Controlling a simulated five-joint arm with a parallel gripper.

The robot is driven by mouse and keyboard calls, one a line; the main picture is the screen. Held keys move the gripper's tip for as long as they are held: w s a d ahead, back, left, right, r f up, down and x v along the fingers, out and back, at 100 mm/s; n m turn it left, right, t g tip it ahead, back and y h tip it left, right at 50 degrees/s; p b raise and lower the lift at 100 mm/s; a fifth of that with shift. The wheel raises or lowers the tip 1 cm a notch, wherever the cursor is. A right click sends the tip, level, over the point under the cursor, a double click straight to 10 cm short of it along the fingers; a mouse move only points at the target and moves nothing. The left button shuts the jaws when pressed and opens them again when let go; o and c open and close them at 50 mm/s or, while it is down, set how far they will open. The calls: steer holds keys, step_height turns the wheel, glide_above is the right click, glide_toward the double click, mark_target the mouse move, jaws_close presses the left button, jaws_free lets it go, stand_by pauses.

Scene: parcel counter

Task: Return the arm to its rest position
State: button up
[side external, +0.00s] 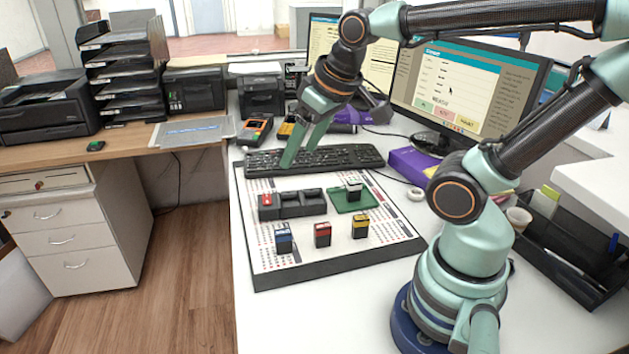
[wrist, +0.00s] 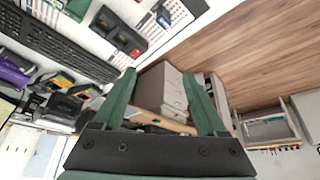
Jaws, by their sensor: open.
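My arm reaches over the desk from its base at the right. My gripper (side external: 301,157) hangs above the keyboard (side external: 330,159), its fingers apart with nothing between them. In the wrist view my gripper (wrist: 159,74) also shows two spread green fingers. On the printed board (side external: 375,257) stand a blue stamp (side external: 284,239), a red stamp (side external: 322,235) and a yellow stamp (side external: 360,226). A black compartment rack (side external: 302,203) has a red-topped item (side external: 267,203) in its left compartment. A stamp with a pale top (side external: 354,189) stands on a green tray (side external: 341,205).
A monitor (side external: 470,90) stands behind my arm. A purple box (side external: 415,164) lies on the desk near my base. A black organizer (side external: 570,260) is at the right. A card terminal (side external: 254,132) stands beyond the keyboard. The wooden floor (side external: 180,270) to the left is clear.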

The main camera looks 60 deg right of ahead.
steer(key=shift+s+a+n, duration=0.3)
steer(key=shift+s+a, duration=0.1)
steer(key=shift+a, duration=0.45)
